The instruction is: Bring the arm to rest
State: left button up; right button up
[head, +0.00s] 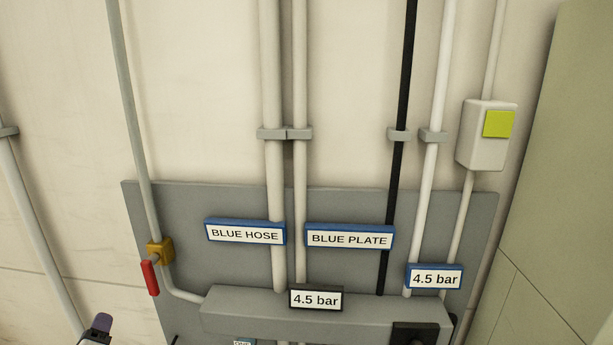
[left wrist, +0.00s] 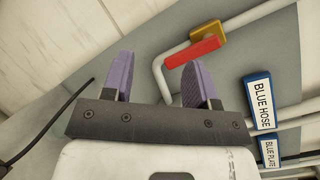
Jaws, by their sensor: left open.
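My left gripper (head: 101,323) shows at the bottom left edge of the head view, with one purple fingertip and a bit of its dark body. In the left wrist view both purple fingers of the left gripper (left wrist: 161,75) stand wide apart with nothing between them. The gripper is open and empty, to the left of the grey wall panel (head: 190,205) in the head view. The rest of the left arm lies outside the head view. My right gripper is in neither view.
The panel carries a red valve handle (head: 149,278), a blue-framed BLUE HOSE sign (head: 245,232), a BLUE PLATE sign (head: 350,237) and a grey manifold box (head: 250,310). Several pipes run up the wall. A white box (head: 482,150) with a yellow-green square hangs at right.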

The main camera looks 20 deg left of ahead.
pick_arm(q)
jog(key=s+d+f+n+g+h+p, duration=0.1)
jog(key=s+d+f+n+g+h, duration=0.4)
jog(key=s+d+f+n+g, duration=1)
jog(key=s+d+f+t+h+p, duration=0.1)
jog(key=s+d+t+h, duration=0.1)
jog(key=d, duration=1.1)
jog(key=s+d+f+n+t+h+p, duration=0.1)
jog(key=d+h, duration=0.4)
jog(key=d, duration=0.8)
jog(key=shift+s+d+f+t+p, duration=0.2)
jog(key=shift+s+t+p, duration=0.3)
jog(key=shift+s+t, duration=0.5)
